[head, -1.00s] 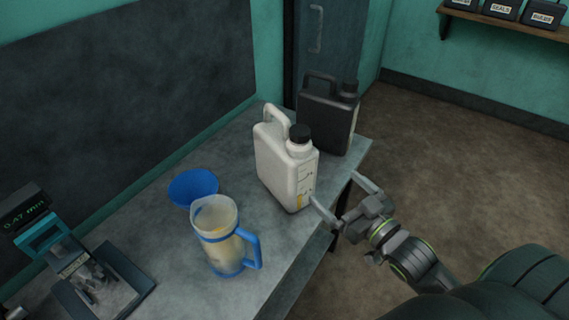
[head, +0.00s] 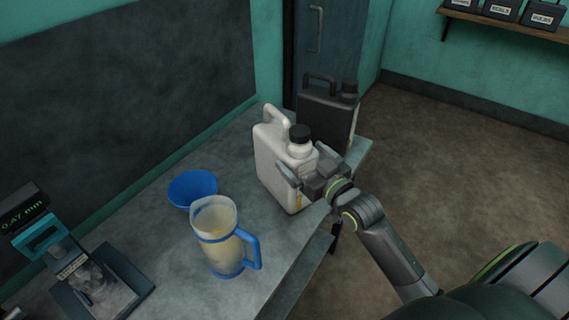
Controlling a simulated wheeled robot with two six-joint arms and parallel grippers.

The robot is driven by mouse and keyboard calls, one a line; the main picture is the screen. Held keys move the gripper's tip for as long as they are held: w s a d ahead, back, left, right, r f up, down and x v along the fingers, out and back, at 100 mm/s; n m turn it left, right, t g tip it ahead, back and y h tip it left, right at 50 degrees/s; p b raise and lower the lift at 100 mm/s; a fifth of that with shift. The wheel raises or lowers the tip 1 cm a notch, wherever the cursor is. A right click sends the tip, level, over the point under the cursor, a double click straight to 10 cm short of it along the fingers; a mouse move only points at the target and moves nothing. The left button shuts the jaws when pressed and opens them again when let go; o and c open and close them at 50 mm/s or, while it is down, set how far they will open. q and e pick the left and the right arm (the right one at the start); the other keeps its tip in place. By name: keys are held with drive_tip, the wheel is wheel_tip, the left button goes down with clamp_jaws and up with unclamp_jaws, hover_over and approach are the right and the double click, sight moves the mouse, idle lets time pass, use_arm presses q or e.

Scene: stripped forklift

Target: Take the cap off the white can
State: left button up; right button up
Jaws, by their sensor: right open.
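The white can (head: 270,155) stands upright on the grey bench, its handle toward the back left. Its black cap (head: 299,134) sits on the neck at the front right. My right gripper (head: 303,166) is open at the can's front right side, below the cap. One finger lies in front of the can's front face and the other is near its right side. The gripper hides part of the can's front and label. I cannot tell whether the fingers touch the can. My left gripper is not in view.
A black can (head: 325,115) stands close behind the white can. A device with a display (head: 25,220) is at the far left. The bench (head: 180,285) is bare in front.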

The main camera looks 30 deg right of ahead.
sight(289, 143)
drive_tip(key=w, duration=0.4)
drive_tip(key=shift+w+a+p, duration=0.2)
drive_tip(key=shift+a+p, duration=0.1)
drive_tip(key=shift+a, duration=0.05)
drive_tip(key=shift+s, duration=0.1)
drive_tip(key=c, duration=1.7)
drive_tip(key=shift+r, duration=0.25)
drive_tip(key=shift+c, duration=1.1)
drive_tip(key=shift+r, duration=0.1)
